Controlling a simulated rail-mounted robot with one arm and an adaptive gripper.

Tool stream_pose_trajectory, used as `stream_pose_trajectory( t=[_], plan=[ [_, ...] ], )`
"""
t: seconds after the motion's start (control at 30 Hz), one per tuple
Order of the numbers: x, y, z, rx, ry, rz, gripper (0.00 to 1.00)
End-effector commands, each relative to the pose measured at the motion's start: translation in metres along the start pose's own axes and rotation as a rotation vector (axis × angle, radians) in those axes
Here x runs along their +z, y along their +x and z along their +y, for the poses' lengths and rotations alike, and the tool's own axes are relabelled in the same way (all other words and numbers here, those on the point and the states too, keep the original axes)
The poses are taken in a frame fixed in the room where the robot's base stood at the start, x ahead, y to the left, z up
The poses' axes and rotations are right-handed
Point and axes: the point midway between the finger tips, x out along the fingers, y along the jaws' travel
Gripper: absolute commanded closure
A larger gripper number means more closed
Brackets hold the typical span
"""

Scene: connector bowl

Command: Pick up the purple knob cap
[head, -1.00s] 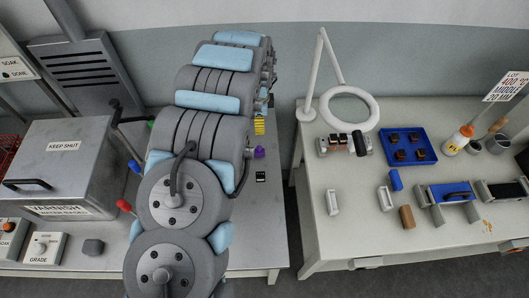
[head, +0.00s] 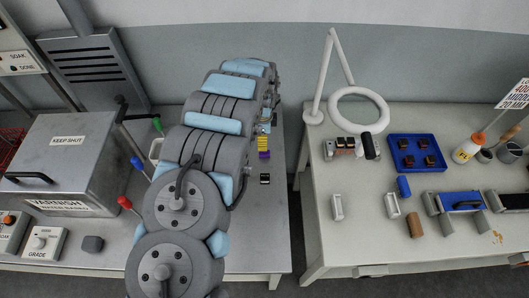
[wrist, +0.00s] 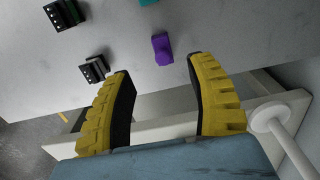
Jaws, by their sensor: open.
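The purple knob cap (wrist: 162,49) lies on the grey bench top, a little beyond and between my fingertips in the wrist view. In the head view the purple knob cap (head: 264,156) shows just in front of the yellow fingers. My gripper (wrist: 160,66) has two yellow fingers with black inner pads, spread wide with nothing between them. In the head view my gripper (head: 263,143) is partly hidden behind my arm. I cannot tell its exact height above the bench.
Two black connectors (wrist: 94,69) (wrist: 65,14) sit left of the cap, and a teal piece (wrist: 148,2) shows at the top edge. A grey varnish box (head: 65,160) stands left. A gap separates the bench from the white table (head: 360,235) at right.

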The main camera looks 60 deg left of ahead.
Motion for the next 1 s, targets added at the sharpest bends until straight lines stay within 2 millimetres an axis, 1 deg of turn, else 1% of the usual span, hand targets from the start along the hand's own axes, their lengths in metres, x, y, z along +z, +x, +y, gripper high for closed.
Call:
stream_pose_trajectory(
  t=[0.1, 0.3, 0.4, 0.67, 1.0],
  plan=[
    [0.0, 0.015, 0.002, 0.004, 0.0, 0.0, 0.44],
    [-0.001, 0.032, 0.0, 0.0, 0.0, 0.001, 0.44],
    [-0.001, 0.038, 0.001, 0.001, 0.0, 0.001, 0.44],
    [-0.001, 0.045, 0.001, 0.003, 0.001, 0.0, 0.44],
    [-0.003, 0.068, -0.001, 0.005, 0.0, 0.001, 0.44]
  ],
)
